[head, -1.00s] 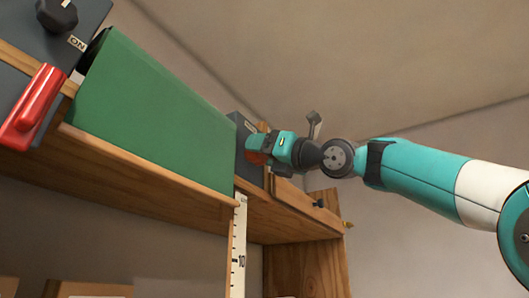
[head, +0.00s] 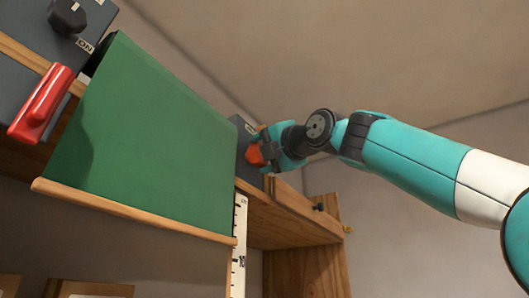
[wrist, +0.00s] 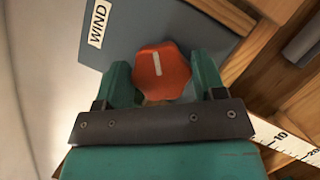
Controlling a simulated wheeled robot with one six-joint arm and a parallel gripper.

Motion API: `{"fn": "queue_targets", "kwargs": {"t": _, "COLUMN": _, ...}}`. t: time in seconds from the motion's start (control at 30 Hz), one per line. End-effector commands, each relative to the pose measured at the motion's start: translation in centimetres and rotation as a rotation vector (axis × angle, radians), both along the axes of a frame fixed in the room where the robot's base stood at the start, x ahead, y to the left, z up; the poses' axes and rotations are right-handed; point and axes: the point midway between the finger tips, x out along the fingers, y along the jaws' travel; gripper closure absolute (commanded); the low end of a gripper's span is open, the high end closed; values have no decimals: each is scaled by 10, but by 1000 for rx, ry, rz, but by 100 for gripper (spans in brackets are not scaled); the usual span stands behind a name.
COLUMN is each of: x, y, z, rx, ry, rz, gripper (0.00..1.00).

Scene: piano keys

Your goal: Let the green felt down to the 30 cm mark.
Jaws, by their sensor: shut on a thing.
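The green felt (head: 150,140) hangs from its roll over the shelf front, with a wooden bar (head: 130,210) along its lower edge. The bar's right end is beside the white scale (head: 239,225), a little above its 10 mark. The scale also shows in the wrist view (wrist: 283,138), with 10 and 20 readable; the 30 mark is not seen. My gripper (wrist: 161,68) is shut on the orange knob (wrist: 158,75), its fingers on either side. The knob carries a white line and sits by a WIND label (wrist: 98,24). In the head view the knob (head: 255,155) is partly covered.
A red lever (head: 42,103) and a black knob (head: 68,18) by an ON label are at upper left. The wooden shelf (head: 295,222) runs behind the felt and scale. Boxes (head: 85,288) stand below. The space under the felt bar looks clear.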

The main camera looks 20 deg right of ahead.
Motion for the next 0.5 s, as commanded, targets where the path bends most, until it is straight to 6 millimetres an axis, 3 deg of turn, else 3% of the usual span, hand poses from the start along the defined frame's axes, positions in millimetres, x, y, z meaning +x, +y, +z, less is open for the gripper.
{"fn": "queue_targets", "kwargs": {"t": 0.5, "x": 0, "y": 0, "z": 3, "rx": 398, "ry": 286, "rz": -1, "gripper": 60}}
